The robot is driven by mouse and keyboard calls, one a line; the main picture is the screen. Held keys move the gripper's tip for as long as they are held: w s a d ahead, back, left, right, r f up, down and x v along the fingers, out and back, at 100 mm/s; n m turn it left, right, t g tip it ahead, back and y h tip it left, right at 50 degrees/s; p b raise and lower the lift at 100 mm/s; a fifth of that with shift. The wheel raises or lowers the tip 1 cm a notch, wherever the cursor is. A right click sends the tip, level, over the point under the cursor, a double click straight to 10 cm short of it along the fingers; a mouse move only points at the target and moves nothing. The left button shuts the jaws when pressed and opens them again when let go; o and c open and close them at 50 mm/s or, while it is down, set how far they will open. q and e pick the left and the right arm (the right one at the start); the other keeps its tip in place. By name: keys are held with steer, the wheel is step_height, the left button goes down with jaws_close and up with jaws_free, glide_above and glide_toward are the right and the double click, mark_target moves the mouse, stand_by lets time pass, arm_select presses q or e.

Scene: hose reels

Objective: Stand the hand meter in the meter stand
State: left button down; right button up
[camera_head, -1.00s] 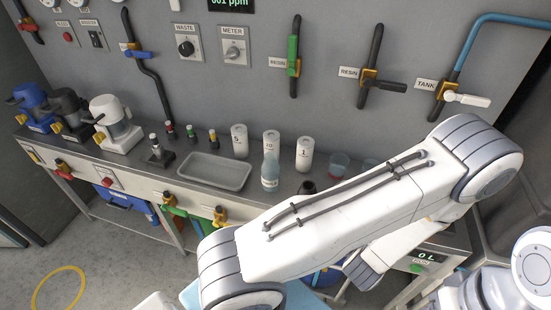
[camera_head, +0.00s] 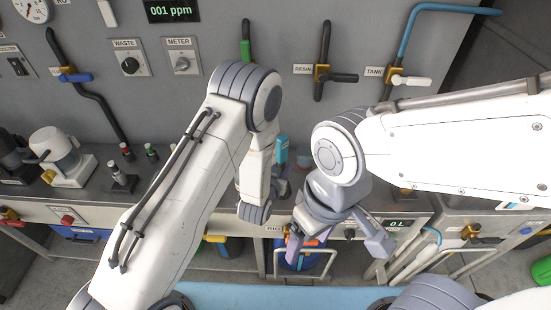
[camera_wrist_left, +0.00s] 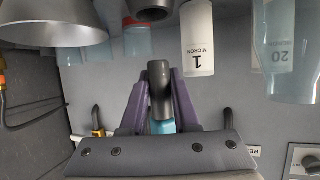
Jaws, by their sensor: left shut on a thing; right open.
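My left gripper (camera_wrist_left: 160,88) is shut on the hand meter (camera_wrist_left: 159,125), a teal piece with a dark grey upper part between the purple fingers. In the head view the teal meter (camera_head: 281,150) shows beside my left wrist, over the bench; my left gripper (camera_head: 277,184) is mostly hidden there. A dark grey round cup (camera_wrist_left: 153,10), which looks like the meter stand, is at the top of the left wrist view, apart from the meter. It cannot be made out in the head view. My right gripper (camera_head: 338,248) is open and empty in front of the bench edge.
A white cartridge marked 1 (camera_wrist_left: 198,40) and a clear bottle marked 20 (camera_wrist_left: 276,45) stand close to the cup, with a reddish beaker (camera_wrist_left: 138,40) beside it. Valve handles (camera_head: 322,75) project from the wall. My two wrists are close together.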

arm_select(q)
steer(key=shift+w+d+r, duration=0.2)
steer(key=shift+w+d, duration=0.05)
steer(key=shift+f, duration=0.1)
steer(key=shift+b, duration=0.3)
